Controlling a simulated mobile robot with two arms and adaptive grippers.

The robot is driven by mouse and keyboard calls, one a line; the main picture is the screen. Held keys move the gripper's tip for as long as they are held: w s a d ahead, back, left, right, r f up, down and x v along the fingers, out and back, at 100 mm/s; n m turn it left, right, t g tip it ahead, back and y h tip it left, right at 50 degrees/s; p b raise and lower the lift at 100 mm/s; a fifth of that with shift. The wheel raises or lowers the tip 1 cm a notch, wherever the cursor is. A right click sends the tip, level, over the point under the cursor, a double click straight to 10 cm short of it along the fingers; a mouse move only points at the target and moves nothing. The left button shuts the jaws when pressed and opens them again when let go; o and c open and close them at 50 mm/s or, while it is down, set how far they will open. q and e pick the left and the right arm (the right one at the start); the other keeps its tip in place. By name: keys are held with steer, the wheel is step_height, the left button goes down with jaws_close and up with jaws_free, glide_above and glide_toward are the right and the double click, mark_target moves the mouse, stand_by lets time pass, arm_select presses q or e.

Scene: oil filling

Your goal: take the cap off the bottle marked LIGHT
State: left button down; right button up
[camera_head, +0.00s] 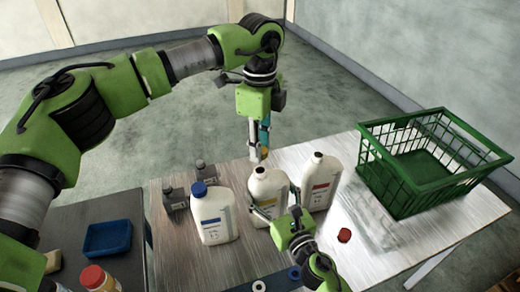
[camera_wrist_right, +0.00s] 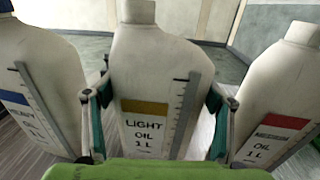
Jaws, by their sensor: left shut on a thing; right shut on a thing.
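The LIGHT bottle (camera_head: 268,188) is a white jug, the middle one of three large bottles. Its mustard label shows in the right wrist view (camera_wrist_right: 146,128). My right gripper (camera_head: 282,208) is shut around its body, one finger on each side; the fingers show in the right wrist view (camera_wrist_right: 155,105). My left gripper (camera_head: 259,156) points down just above the bottle's neck, its fingers closed. The cap is small and mostly hidden between the left fingertips. The bottle's mouth looks bare and dark, slightly below the fingertips. The bottle stands upright on the table.
The blue-capped HEAVY bottle (camera_head: 214,214) stands left, the uncapped MEDIUM bottle (camera_head: 321,183) right. A red cap (camera_head: 344,236) lies on the table. A green basket (camera_head: 372,170) stands at right. Two small dark bottles, a blue tray (camera_head: 107,238) and a red-capped jar (camera_head: 97,279) are at left.

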steer(key=o, duration=2.3)
steer(key=shift+c, duration=0.2)
steer(key=shift+s, duration=0.1)
